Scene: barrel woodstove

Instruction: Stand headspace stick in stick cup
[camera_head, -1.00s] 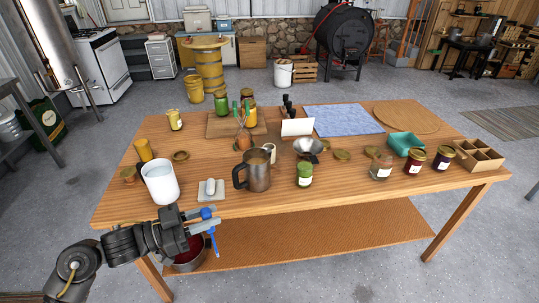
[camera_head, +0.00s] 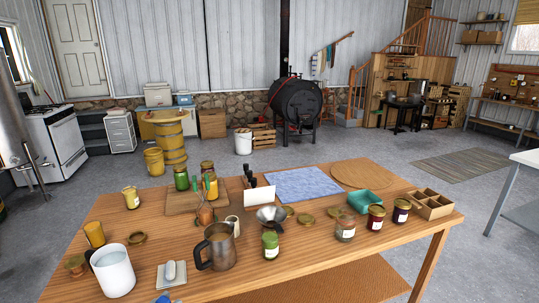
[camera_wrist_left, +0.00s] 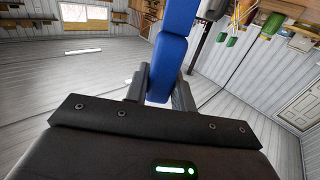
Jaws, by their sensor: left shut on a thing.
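A blue stick (camera_wrist_left: 168,55), the headspace stick, is between the fingers of my left gripper (camera_wrist_left: 160,92) in the left wrist view. The gripper is shut on it. In the head view only a small blue piece (camera_head: 163,299) shows at the bottom edge, and the gripper is out of frame. A wide white container (camera_head: 113,275) stands at the table's front left. A small cream cup (camera_head: 233,226) stands behind the metal pitcher. I cannot tell which of these is the stick cup. My right gripper is not in view.
The wooden table (camera_head: 330,262) has bare room at its front right. Near the white container are a metal pitcher (camera_head: 219,250) and a white block on a pad (camera_head: 172,273). A green jar (camera_head: 270,245), a funnel (camera_head: 271,217) and a blue cloth (camera_head: 302,184) lie farther right.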

